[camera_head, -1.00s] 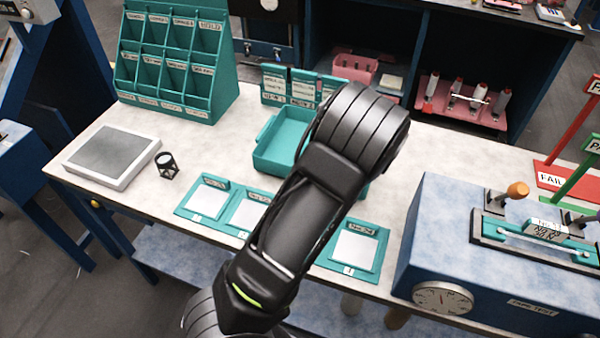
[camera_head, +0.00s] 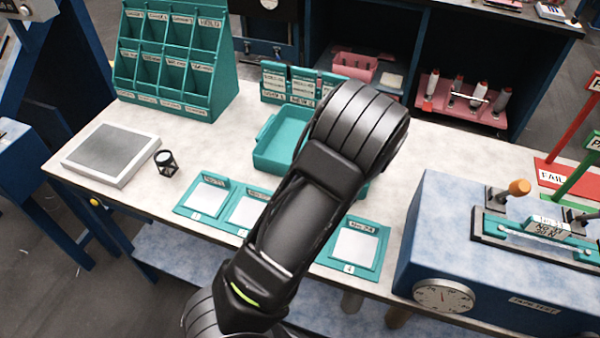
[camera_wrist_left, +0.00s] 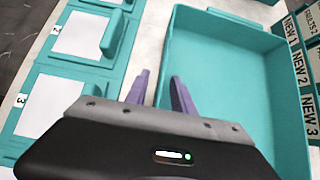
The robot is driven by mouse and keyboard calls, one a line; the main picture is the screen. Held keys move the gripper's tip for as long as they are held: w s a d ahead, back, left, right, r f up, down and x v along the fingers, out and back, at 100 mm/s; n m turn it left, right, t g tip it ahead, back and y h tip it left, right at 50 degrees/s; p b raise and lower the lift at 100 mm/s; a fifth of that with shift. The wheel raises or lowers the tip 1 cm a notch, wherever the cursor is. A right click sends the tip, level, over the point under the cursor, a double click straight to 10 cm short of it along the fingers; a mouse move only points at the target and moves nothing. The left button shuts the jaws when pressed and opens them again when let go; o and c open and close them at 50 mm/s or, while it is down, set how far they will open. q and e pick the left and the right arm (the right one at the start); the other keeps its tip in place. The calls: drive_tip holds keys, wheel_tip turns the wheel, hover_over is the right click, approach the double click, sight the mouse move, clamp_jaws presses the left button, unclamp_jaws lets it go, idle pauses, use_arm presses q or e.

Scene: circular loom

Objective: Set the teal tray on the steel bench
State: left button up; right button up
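The teal tray (camera_head: 282,138) is an open shallow box on the pale worktop (camera_head: 225,150). My left arm hides its right part in the head view. In the left wrist view the tray (camera_wrist_left: 225,55) fills the right half and looks empty. My left gripper (camera_wrist_left: 158,82) has two purple fingers spread apart with a gap between them. One finger shows on each side of the tray's left wall line; contact cannot be told. In the head view my arm hides this gripper. My right gripper is not in view. I cannot identify a separate steel bench.
Teal numbered card holders (camera_head: 205,197) line the worktop's front. A teal pigeonhole rack (camera_head: 178,60), grey scale (camera_head: 110,153) and small black holder (camera_head: 167,162) stand left. Labelled teal bins (camera_head: 300,82) stand behind the tray. A blue tester (camera_head: 440,240) blocks the right.

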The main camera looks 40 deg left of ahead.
use_arm(q)
drive_tip(key=b+v, duration=0.1)
drive_tip(key=v, duration=0.5)
drive_tip(key=shift+d+r, duration=0.25)
drive_tip(key=shift+r, duration=0.05)
drive_tip(key=shift+w, duration=0.1)
idle(0.5)
